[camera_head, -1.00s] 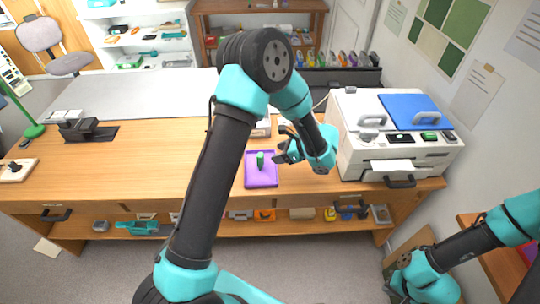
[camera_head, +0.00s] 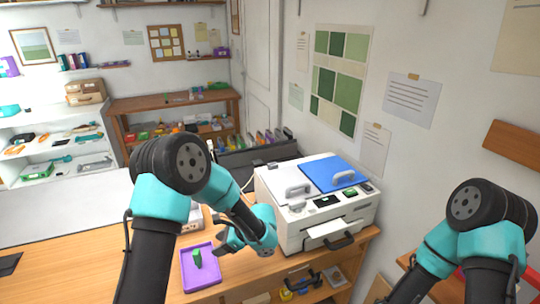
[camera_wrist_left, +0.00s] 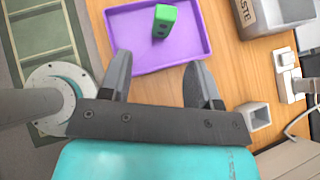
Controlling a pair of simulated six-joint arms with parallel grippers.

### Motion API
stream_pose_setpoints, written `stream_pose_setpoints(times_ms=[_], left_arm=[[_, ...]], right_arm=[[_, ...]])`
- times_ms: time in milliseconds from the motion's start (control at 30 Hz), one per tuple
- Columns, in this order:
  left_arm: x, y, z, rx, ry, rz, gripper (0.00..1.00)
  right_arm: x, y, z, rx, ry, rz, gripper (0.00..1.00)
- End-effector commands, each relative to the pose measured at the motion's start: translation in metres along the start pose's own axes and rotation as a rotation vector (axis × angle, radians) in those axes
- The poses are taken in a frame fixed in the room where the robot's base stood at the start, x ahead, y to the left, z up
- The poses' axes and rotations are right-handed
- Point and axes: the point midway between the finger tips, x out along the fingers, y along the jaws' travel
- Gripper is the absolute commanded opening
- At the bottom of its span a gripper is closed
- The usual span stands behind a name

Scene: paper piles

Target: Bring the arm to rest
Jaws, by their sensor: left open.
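My left gripper (camera_head: 222,241) is over the desk, just right of a purple tray. Its two fingers (camera_wrist_left: 158,72) are spread apart with nothing between them in the left wrist view. The purple tray (camera_head: 205,284) lies flat on the desk, and its rim also shows in the wrist view (camera_wrist_left: 150,65). A green block (camera_head: 197,258) stands upright in the tray; in the wrist view the block (camera_wrist_left: 165,20) is ahead of the fingers, apart from them. My right arm shows at the right edge of the head view, but its gripper is outside the frame.
A white printer (camera_head: 290,235) with a blue lid panel (camera_head: 333,173) stands close right of my left gripper. Bare wooden desk (camera_head: 60,268) lies to the left. A grey bin (camera_wrist_left: 275,15) and a white socket block (camera_wrist_left: 288,75) are right of the tray in the wrist view.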

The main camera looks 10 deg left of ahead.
Motion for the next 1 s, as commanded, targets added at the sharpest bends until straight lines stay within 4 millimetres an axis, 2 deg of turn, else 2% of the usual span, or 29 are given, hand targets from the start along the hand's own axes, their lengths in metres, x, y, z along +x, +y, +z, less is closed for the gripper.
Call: stream_pose_setpoints(times_ms=[167,300,467,700,1000], left_arm=[[0.027,0.036,-0.014,0.052,0.093,0.109,0.57],[0.056,0.087,-0.038,0.070,0.248,0.260,0.57],[0.074,0.131,-0.068,-0.012,0.431,0.410,0.57],[0.085,0.177,-0.112,-0.278,0.685,0.630,0.57],[0.093,0.204,-0.148,-0.780,0.917,0.864,0.57]], right_arm=[[0.000,0.000,0.000,0.000,0.000,0.000,0.00],[0.000,0.000,0.000,0.000,0.000,0.000,0.00],[0.000,0.000,0.000,0.000,0.000,0.000,0.00],[0.000,0.000,0.000,0.000,0.000,0.000,0.00],[0.000,0.000,0.000,0.000,0.000,0.000,0.00]])
